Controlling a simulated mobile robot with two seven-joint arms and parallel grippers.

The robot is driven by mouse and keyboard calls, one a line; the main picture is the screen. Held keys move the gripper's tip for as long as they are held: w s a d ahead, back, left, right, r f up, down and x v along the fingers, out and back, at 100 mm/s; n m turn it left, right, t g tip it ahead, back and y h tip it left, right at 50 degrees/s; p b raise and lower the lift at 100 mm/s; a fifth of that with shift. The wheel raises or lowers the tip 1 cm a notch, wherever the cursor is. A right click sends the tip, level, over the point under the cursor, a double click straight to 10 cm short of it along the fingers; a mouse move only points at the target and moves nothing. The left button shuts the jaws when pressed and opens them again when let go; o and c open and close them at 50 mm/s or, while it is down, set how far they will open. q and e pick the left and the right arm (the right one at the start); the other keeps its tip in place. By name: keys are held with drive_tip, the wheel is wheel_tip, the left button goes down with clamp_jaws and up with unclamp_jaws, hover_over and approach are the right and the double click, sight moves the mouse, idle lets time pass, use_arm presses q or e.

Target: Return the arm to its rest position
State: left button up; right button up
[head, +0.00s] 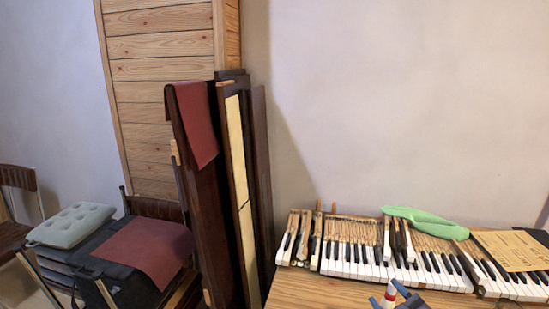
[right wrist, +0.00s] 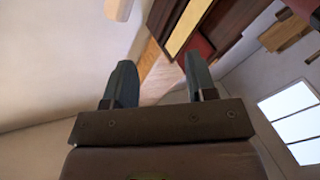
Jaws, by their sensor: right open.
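The piano keys (head: 415,262) lie in a long row on the wooden table at the right of the head view. Several loose keys lie over the row or stick up from its left end. My right gripper (head: 390,294) shows only in small part at the bottom edge of the head view, in front of the keys. In the right wrist view its two fingers (right wrist: 159,70) are spread apart, with nothing between them. My left gripper is in neither view.
The wooden table (head: 320,291) has a bare strip in front of the keys. Dark wooden panels (head: 200,195) lean at the table's left. A grey cushion (head: 72,224) rests on stacked items beyond them.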

drive_tip(key=s+d+f+m+g+h, duration=0.2)
drive_tip(key=s+f+m+g, duration=0.1)
drive_tip(key=s+f, duration=0.8)
drive_tip(key=s+d+f+m+g+h, duration=0.2)
drive_tip(key=s+f+m, duration=0.4)
drive_tip(key=s+f, duration=0.5)
drive_tip(key=shift+s+f+m+g+h, duration=0.3)
drive_tip(key=shift+g+h, duration=0.2)
drive_tip(key=shift+h, duration=0.1)
drive_tip(key=shift+w, duration=0.1)
drive_tip(key=shift+c, duration=0.8)
drive_tip(key=shift+r, duration=0.1)
